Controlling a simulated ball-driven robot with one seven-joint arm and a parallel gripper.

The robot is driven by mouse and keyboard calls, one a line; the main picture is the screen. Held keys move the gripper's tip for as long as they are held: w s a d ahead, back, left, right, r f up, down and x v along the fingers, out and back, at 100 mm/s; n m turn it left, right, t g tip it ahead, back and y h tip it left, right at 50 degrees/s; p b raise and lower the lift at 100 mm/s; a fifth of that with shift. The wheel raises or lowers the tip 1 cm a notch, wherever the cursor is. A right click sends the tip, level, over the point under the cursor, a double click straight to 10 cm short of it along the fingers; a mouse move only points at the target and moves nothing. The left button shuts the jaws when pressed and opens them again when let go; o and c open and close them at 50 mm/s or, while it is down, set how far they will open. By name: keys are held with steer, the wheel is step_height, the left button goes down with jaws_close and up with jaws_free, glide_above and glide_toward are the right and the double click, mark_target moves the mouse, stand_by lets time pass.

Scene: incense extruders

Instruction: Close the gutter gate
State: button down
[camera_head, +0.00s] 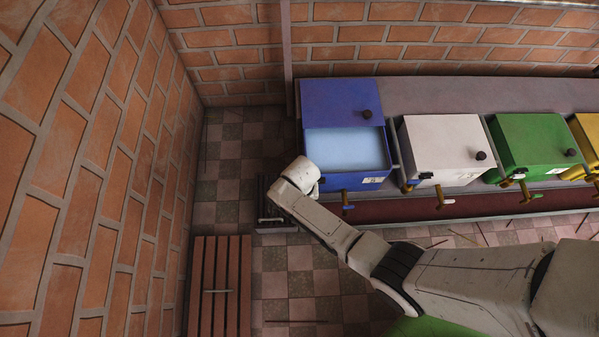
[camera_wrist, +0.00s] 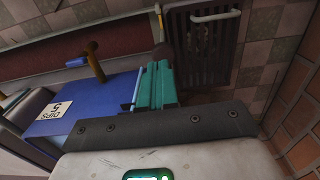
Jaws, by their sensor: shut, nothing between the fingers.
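The gutter, a dark red channel, runs along the front of the coloured boxes (camera_head: 440,205) and shows at upper left in the wrist view (camera_wrist: 60,43). At its end a dark slatted grate with a pale handle lies by the floor (camera_wrist: 206,50); in the head view it is partly covered by my arm (camera_head: 265,210). The head view hides the fingers.
A blue box (camera_head: 342,96) with pale contents stands close beside my gripper, a tap on its front. White (camera_head: 440,135), green (camera_head: 530,135) and yellow (camera_head: 585,125) boxes follow rightward. A wooden slatted bench (camera_head: 219,260) and brick wall (camera_head: 90,150) bound the left.

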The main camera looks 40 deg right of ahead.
step_height(320, 180, up, 11)
steer(key=p, duration=0.4)
steer(key=shift+f, duration=0.15)
steer(key=s+d+r+n+t, duration=0.1)
steer(key=s+d+r+n, duration=0.2)
steer(key=s+r, duration=0.55)
steer(key=s+d+r+n, duration=0.3)
steer(key=s+r+n, duration=0.1)
steer(key=s+r, duration=0.5)
step_height(320, 180, up, 16)
steer(key=w+p, duration=0.1)
steer(key=p, duration=1.5)
steer(key=shift+d+r, duration=0.15)
steer(key=shift+d, duration=0.05)
